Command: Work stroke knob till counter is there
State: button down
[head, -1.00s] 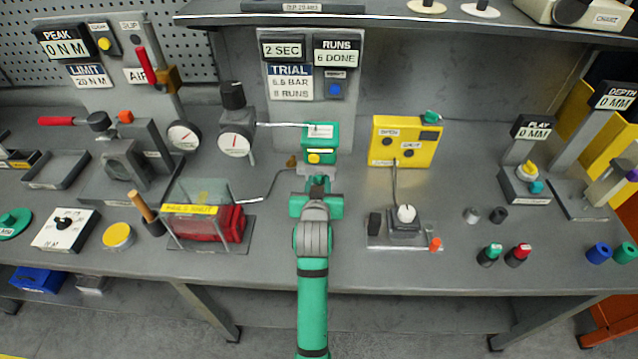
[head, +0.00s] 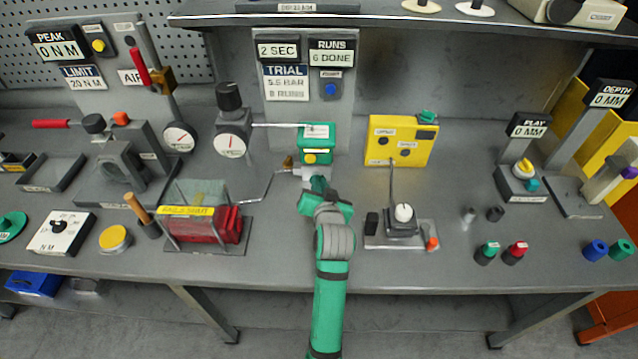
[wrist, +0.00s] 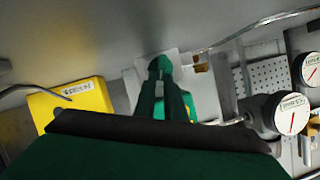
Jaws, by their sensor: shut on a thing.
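The valve actuator (head: 317,146) is a green block with a yellow part on its front, at the middle of the bench in the head view. My gripper (head: 317,184) is in front of its lower end; in the wrist view its dark fingers (wrist: 160,72) run close together up to a rounded green end. It is shut on the stroke knob, which the fingers mostly hide. The counter (head: 332,52) on the grey panel reads RUNS 6 DONE. The trial card (head: 287,83) below reads 8 RUNS, and the display beside the counter (head: 278,49) reads 2 SEC.
A round gauge (head: 231,145) stands left of the actuator, joined by a thin tube. A clear-covered red unit (head: 203,225) sits at front left. A yellow box (head: 402,141) and a white-knobbed device (head: 403,213) are to the right. A shelf edge (head: 400,22) crosses above.

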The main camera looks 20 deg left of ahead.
jog(key=shift+d+f+m+y, duration=0.2)
jog(key=shift+m+y, duration=0.25)
jog(key=shift+m, duration=0.15)
jog(key=shift+d+f+m+y, duration=0.1)
jog(key=shift+d+m+y, duration=0.1)
jog(key=shift+m+y, duration=0.35)
jog(key=shift+d+f+m+y, duration=0.2)
jog(key=shift+d+m+y, duration=0.1)
jog(key=shift+m, duration=0.55)
jog(key=shift+w, duration=0.1)
jog(key=c, duration=1.8)
grip_release()
jog(key=shift+w+a, duration=0.1)
